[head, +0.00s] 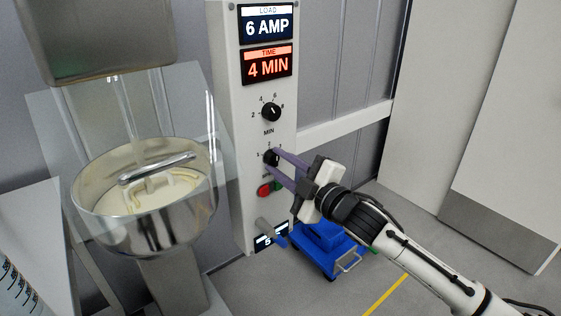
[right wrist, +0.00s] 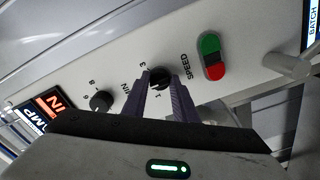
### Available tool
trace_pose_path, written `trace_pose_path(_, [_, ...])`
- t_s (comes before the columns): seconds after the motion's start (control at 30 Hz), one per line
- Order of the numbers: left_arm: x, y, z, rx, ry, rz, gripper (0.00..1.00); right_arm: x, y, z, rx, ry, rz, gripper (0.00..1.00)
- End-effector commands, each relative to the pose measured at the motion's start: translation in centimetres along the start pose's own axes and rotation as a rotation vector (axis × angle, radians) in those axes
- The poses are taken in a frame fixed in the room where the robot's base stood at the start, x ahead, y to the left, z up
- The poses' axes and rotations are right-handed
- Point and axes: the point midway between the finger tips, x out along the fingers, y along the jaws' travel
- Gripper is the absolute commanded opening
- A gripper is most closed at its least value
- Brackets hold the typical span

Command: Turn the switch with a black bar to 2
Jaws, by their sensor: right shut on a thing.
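The speed knob (head: 270,156) is a small black rotary switch on the white control panel, with the numbers 1, 2 and 3 around it. The right wrist view shows the black knob (right wrist: 160,77) up close, with its SPEED label beside it and a 1 and a 3 visible. My right gripper (head: 275,159) comes in from the right, and its two purple fingers are shut on the knob, one on either side. The fingers hide part of the knob, so I cannot tell which number its bar points to. My left gripper is not in view.
Above is another black knob marked MIN (head: 271,112), below displays reading 6 AMP (head: 266,25) and 4 MIN (head: 267,66). Red and green buttons (head: 265,190) sit just below the speed knob. A steel mixer bowl (head: 118,215) stands left; a blue cart (head: 322,247) is below.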

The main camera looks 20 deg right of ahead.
Motion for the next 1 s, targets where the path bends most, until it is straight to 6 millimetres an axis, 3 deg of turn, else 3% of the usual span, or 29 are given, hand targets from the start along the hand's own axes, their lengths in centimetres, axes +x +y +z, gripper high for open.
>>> trace_pose_path(0.5, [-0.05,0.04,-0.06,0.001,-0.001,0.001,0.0,0.01,-0.04,-0.02,-0.017,0.0,0.0,0.03])
trace_pose_path(0.53, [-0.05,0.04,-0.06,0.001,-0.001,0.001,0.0,0.01,-0.03,-0.02,-0.017,0.0,0.0,0.31])
trace_pose_path(0.6, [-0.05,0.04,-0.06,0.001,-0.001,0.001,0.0,0.01,-0.03,-0.02,-0.017,0.0,0.0,0.43])
trace_pose_path(1.0, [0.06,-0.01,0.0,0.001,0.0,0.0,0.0,-0.63,-0.14,0.08,-0.016,-0.001,-0.001,0.44])
